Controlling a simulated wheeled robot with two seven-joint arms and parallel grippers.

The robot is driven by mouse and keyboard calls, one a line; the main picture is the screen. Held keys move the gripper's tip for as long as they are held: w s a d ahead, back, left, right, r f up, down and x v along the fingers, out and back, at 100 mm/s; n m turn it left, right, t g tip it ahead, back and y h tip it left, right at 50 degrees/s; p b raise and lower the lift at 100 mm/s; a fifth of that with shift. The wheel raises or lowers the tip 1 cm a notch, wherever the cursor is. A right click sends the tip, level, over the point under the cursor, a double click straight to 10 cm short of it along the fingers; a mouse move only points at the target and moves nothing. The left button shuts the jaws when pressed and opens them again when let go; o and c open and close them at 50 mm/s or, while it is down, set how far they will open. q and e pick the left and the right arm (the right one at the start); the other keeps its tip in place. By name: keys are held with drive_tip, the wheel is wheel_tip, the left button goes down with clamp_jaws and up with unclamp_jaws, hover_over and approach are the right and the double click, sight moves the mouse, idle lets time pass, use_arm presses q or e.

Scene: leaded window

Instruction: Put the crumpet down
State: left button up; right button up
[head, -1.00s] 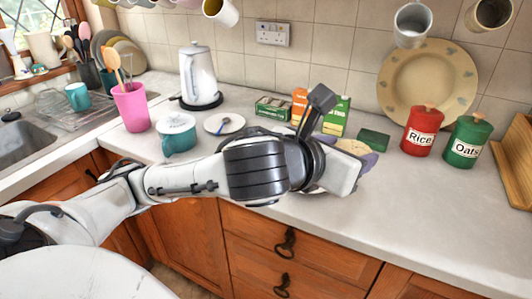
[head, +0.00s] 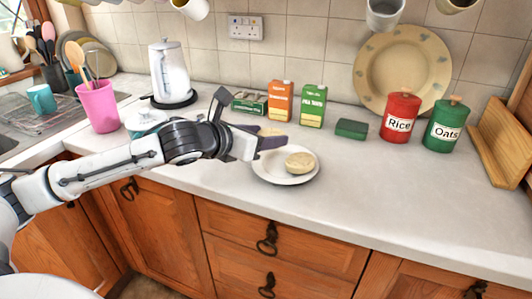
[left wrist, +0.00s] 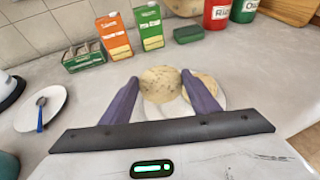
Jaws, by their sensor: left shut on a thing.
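My left gripper (head: 270,139) has purple fingers and is shut on a pale, round crumpet (left wrist: 160,84). In the head view the held crumpet (head: 269,131) is mostly hidden behind a finger. The gripper is at the left rear side of a white plate (head: 268,172) on the worktop; the exact height above it is hard to tell. A second crumpet (head: 300,162) lies on the plate. In the left wrist view this second crumpet (left wrist: 204,83) is partly hidden behind the right finger. My right gripper is in neither view.
Behind are a green box (head: 249,102), an orange carton (head: 279,101), a green carton (head: 312,105) and a green sponge-like block (head: 351,128). Red rice (head: 399,118) and green oats (head: 443,125) canisters stand right. The worktop (head: 400,185) right of the plate is clear.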

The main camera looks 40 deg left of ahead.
use_arm(q)
drive_tip(key=shift+f+b, duration=0.35)
drive_tip(key=shift+f, duration=1.5)
drive_tip(key=shift+f, duration=0.6)
drive_tip(key=o, duration=1.1)
drive_tip(key=shift+s+f, duration=0.1)
drive_tip(key=shift+c, duration=0.2)
